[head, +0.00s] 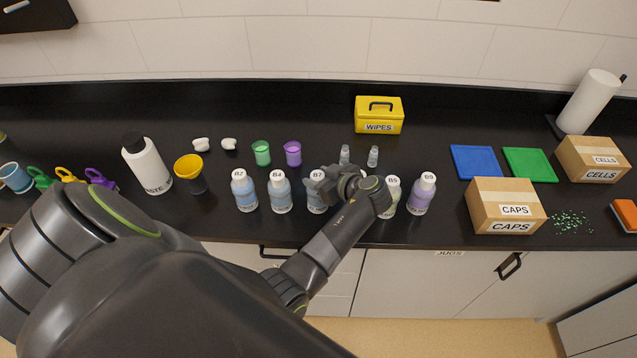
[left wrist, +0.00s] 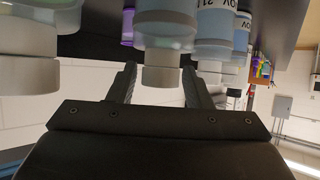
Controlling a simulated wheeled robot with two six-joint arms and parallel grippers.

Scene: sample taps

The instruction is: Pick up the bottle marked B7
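The bottle marked B7 (head: 316,201) stands upright on the black counter, in a row of similar white-capped bottles. It has pale blue contents, and my gripper partly covers its right side in the head view. My left gripper (head: 329,186) is at cap height beside B7. In the left wrist view, which looks upside down, my left gripper (left wrist: 160,80) has its fingers apart. A white-capped bottle (left wrist: 161,78) shows between or just beyond them, with gaps at both sides; its mark is not readable there. My right gripper is not in view.
Bottles B4 (head: 280,195) and B2 (head: 244,194) stand close left of B7. B5 (head: 391,198) and B9 (head: 421,196) stand to the right, B5 partly behind my arm. Two small clear vials (head: 373,157) stand behind. A CAPS box (head: 490,203) is farther right.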

